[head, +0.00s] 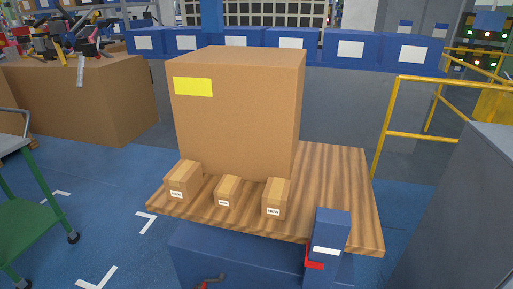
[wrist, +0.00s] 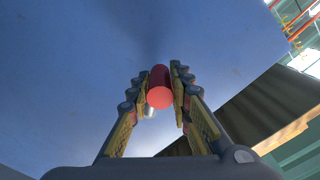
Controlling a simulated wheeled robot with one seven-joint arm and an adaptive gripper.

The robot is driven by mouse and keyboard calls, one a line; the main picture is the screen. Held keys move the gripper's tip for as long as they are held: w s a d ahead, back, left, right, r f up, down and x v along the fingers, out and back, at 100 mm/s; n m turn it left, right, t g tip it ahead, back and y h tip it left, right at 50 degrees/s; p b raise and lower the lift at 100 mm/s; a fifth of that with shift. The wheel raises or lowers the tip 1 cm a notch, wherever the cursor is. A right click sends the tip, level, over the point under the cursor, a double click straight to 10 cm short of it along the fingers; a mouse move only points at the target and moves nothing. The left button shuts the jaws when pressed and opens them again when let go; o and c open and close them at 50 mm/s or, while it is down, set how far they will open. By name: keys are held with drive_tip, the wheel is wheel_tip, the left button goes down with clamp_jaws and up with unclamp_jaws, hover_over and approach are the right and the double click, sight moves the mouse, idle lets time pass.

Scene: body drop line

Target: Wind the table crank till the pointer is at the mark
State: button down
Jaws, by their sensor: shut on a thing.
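The table (head: 355,190) has a striped wooden top on a blue base (head: 235,257). The crank (head: 212,280) shows only in part at the bottom edge of the head view, a dark arm with a red end. In the wrist view my gripper (wrist: 159,88) is shut on the red crank handle (wrist: 159,97), with a finger on each side of it. A short pale metal piece shows just below the handle. A red piece (head: 314,264), perhaps the pointer, sits low beside a blue upright block with a white strip (head: 327,251). I cannot make out the mark.
A large cardboard box (head: 237,115) with a yellow label stands on the table, with small boxes (head: 227,191) in front. A green cart (head: 25,205) is at left, a grey cabinet (head: 460,220) and yellow rail (head: 430,138) at right. Blue floor is clear left of the table.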

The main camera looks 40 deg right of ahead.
drive_tip(key=shift+w+a+r+p, duration=0.2)
drive_tip(key=shift+r+p, duration=0.4)
drive_tip(key=shift+r, duration=0.7)
drive_tip(key=shift+w+a+r+p, duration=0.15)
drive_tip(key=shift+r+p, duration=0.4)
drive_tip(key=shift+r, duration=0.75)
drive_tip(key=shift+d, duration=0.1)
drive_tip(key=r+p, duration=0.1)
drive_tip(key=s+d+r+p, duration=0.1)
drive_tip(key=r, duration=0.1)
drive_tip(key=r+p, duration=0.1)
drive_tip(key=shift+s+d+r, duration=0.15)
drive_tip(key=shift+s+r, duration=0.05)
drive_tip(key=shift+s, duration=0.15)
drive_tip(key=shift+s, duration=0.15)
drive_tip(key=s+d+r+p, duration=0.2)
drive_tip(key=s+p, duration=0.1)
drive_tip(key=shift+s+d+r, duration=0.15)
drive_tip(key=shift+s+d, duration=0.15)
drive_tip(key=shift+d, duration=0.05)
